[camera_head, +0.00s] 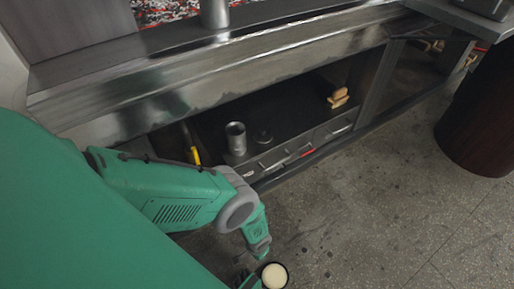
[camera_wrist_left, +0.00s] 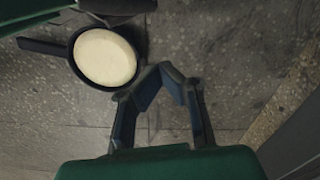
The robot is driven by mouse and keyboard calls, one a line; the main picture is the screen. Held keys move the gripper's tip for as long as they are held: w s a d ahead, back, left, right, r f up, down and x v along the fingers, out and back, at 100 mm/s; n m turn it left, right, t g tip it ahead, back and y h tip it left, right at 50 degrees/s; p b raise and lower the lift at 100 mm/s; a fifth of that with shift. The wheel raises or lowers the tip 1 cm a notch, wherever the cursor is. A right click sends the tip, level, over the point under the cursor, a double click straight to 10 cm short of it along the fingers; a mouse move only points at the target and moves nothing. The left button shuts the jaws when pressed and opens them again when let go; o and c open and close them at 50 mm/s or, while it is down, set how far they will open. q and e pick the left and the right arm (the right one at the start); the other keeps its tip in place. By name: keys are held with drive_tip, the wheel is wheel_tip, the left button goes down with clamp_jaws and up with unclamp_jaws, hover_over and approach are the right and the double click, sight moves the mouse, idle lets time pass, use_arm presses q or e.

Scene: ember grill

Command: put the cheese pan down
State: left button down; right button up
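A small dark pan with a round, pale cheese in it (camera_wrist_left: 105,57) is in the upper left of the left wrist view. Its handle (camera_wrist_left: 42,47) points left. In the head view, the pan's round end (camera_head: 274,276) shows at the bottom edge beside the end of my left arm. My left gripper (camera_wrist_left: 165,70) has its fingertips together and nothing visible between them. What holds or supports the pan is unclear. My right gripper cannot be made out.
A metal grill counter (camera_head: 205,75) runs across the back. Its open lower shelf (camera_head: 285,108) holds a metal cup (camera_head: 236,138), a small dark round item (camera_head: 263,137) and buns (camera_head: 339,97). A dark round barrel (camera_head: 483,125) stands at right. The speckled floor (camera_head: 370,205) is clear.

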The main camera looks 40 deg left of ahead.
use_arm(q)
drive_tip(key=shift+r, duration=0.7)
drive_tip(key=shift+c, duration=2.3)
unclamp_jaws()
